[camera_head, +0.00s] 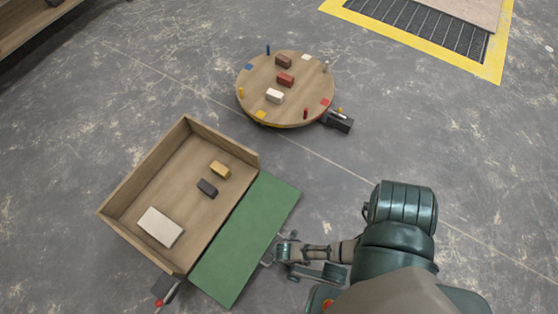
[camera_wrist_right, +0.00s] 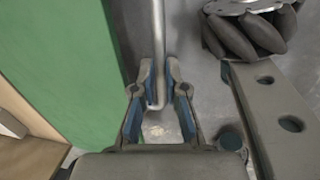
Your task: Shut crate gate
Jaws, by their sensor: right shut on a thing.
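The wooden crate (camera_head: 133,181) stands on the floor at the left of the head view, its right side open. The green gate (camera_head: 247,235) is folded down outward along that side; I cannot tell whether it lies flat or slopes. In the right wrist view the gate (camera_wrist_right: 62,65) fills the left side. My right gripper (camera_head: 276,257) is at the gate's outer edge. In the wrist view its fingers (camera_wrist_right: 160,70) are shut on the bent metal gate handle (camera_wrist_right: 158,28). My left gripper is not in view.
A cream block (camera_head: 161,227), a yellow block (camera_head: 220,169) and a dark block (camera_head: 207,187) lie in the crate. A red-tipped lever (camera_head: 164,292) is at its near corner. A round table (camera_head: 258,83) with several small pieces stands behind. Bare floor surrounds them.

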